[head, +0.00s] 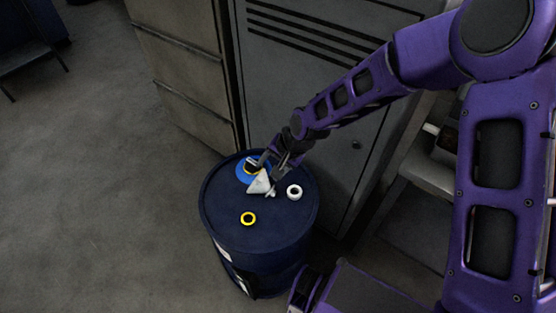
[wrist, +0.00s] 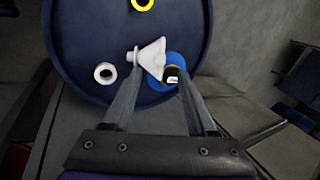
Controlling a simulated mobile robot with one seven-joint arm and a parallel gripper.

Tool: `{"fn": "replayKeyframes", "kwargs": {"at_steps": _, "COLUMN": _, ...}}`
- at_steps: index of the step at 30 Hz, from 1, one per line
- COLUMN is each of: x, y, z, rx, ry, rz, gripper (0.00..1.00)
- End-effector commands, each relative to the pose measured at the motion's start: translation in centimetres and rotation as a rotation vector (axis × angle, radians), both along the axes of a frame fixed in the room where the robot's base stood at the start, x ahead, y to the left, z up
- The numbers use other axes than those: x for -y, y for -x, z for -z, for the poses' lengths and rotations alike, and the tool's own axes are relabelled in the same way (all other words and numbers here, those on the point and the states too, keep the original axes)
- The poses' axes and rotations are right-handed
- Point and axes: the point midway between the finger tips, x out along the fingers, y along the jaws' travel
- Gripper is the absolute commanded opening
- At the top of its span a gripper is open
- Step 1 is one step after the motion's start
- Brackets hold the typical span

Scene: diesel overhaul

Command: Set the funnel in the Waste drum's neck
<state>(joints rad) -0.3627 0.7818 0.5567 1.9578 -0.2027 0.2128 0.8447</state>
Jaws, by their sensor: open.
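The white funnel (head: 260,184) lies on its side on the dark blue drum's top (head: 222,203), with its narrow spout toward the white ring. In the wrist view the funnel (wrist: 151,57) lies just beyond my fingertips, its spout pointing left. My gripper (head: 270,167) is open above the drum top, and its fingers also show in the wrist view (wrist: 160,76). No gap or touch between fingers and funnel can be made out. A yellow ring (head: 248,218) and a white ring (head: 294,192) are on the drum top; I cannot tell which one is the Waste neck.
A blue disc (head: 242,174) with a yellow-and-black part and a small white label lies beside the funnel. Grey metal cabinets (head: 300,90) stand close behind the drum. The floor (head: 100,190) to the left is clear. A blue object (wrist: 294,117) shows at right in the wrist view.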

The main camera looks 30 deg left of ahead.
Motion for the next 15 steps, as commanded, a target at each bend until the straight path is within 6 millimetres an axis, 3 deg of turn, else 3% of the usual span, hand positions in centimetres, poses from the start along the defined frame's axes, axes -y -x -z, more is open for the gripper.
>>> {"fn": "replayKeyframes", "kwargs": {"at_steps": 6, "x": -1.8, "y": 0.2, "z": 4.1, "rx": -0.002, "ry": 0.001, "rz": -0.001, "gripper": 0.57}}
{"fn": "replayKeyframes", "kwargs": {"at_steps": 15, "x": -3.2, "y": 0.2, "z": 6.9, "rx": 0.000, "ry": 0.001, "rz": 0.000, "gripper": 0.57}}
